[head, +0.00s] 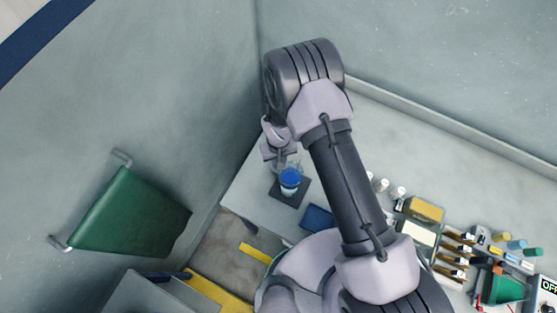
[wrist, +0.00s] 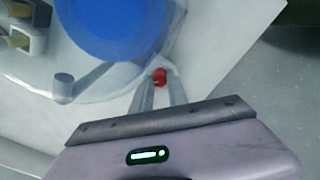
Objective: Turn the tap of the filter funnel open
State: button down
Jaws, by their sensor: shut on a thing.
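The filter funnel shows in the head view as a clear vessel with blue inside (head: 290,178), over a dark square mat (head: 290,197) on the bench. In the wrist view its blue part (wrist: 110,25) fills the top left. The small red tap (wrist: 160,75) sits at the funnel's edge, between my fingertips. My gripper (wrist: 159,84) is shut on the tap. In the head view my gripper is just behind the funnel, and the tap cannot be made out there.
A dark blue tray (head: 317,217) lies to the right of the mat. Bottles, racks and a green bin (head: 503,288) crowd the bench at right. A wall stands close behind the bench. Open floor shows in the wrist view at right.

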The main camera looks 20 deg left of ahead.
jog(key=c, duration=1.3)
grip_release()
notch_tip(320, 180, up, 18)
jog(key=shift+f+b, duration=0.25)
jog(key=shift+b, duration=0.05)
